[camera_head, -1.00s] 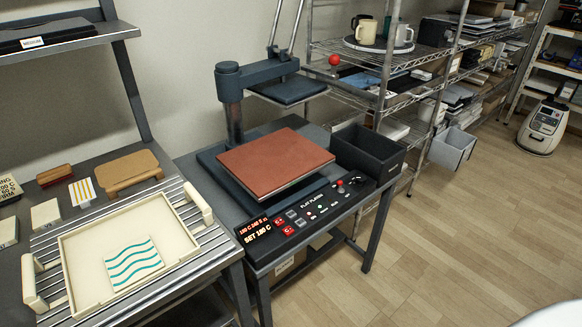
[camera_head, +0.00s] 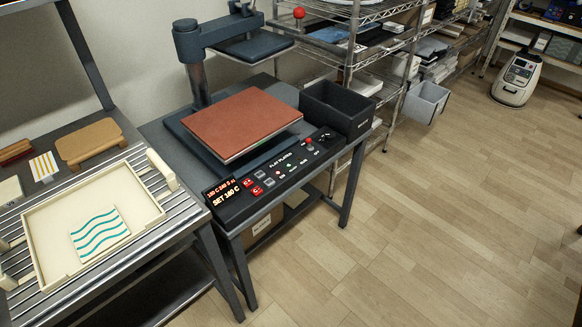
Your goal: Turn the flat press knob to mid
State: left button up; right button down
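The flat press (camera_head: 246,122) stands on a dark table, with a reddish-brown pad on its lower plate and its upper plate (camera_head: 252,47) swung up and back. Its sloped black control panel (camera_head: 240,199) faces the front, with a lit display reading SET 180 C (camera_head: 223,193), red and grey buttons and a small red knob or button (camera_head: 308,141). A dark round knob (camera_head: 326,138) sits at the panel's right end; its setting is too small to read. Neither of my grippers shows in the view.
A cream tray (camera_head: 30,226) with a wavy-striped tile lies on the slatted table at left. A black open bin (camera_head: 336,112) stands right of the press. Wire shelving (camera_head: 349,58) is behind. The floor (camera_head: 430,220) in front and to the right is clear.

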aim_at(330, 136)
jog(key=k, duration=0.3)
jog(key=u, duration=0.05)
jog(key=i, duration=0.8)
jog(key=u, duration=0.65)
